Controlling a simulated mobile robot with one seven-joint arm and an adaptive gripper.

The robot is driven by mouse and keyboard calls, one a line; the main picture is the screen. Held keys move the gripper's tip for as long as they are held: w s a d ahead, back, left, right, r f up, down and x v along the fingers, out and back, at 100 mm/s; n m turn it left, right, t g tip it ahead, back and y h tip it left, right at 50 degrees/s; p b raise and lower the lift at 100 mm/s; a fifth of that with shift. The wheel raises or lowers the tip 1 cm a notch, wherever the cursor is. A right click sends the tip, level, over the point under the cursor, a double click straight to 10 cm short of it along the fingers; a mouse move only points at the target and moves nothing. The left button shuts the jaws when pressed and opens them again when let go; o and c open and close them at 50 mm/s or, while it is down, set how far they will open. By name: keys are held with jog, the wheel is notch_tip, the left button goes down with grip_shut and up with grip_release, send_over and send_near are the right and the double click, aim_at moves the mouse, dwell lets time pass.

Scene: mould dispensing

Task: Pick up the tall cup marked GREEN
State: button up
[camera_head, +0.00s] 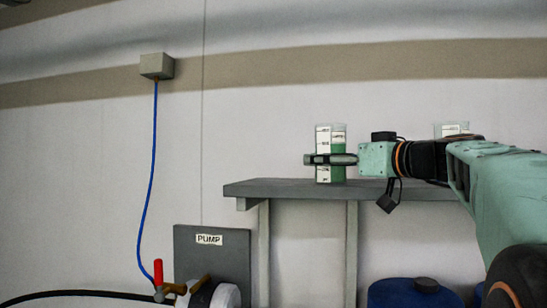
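A tall clear cup (338,139) with a white label and green contents stands upright near the left part of the grey shelf (270,187). The lettering on its label is too small to read. My gripper (313,159) reaches in from the right, level with the cup's middle. A dark finger crosses in front of the cup and its tip extends past the cup's left side. The far finger is hidden, so whether the fingers touch the cup cannot be told. The cup's base appears to be at the shelf top.
A second clear labelled container (452,129) stands further right, partly hidden by my arm. Blue drums (415,293) are below the shelf. A PUMP panel (211,262) with a red-handled valve (158,272) is at lower left.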

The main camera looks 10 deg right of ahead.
jog(key=shift+c, duration=0.4)
jog(key=c, duration=1.5)
jog(key=shift+c, duration=0.3)
jog(key=shift+r, duration=0.15)
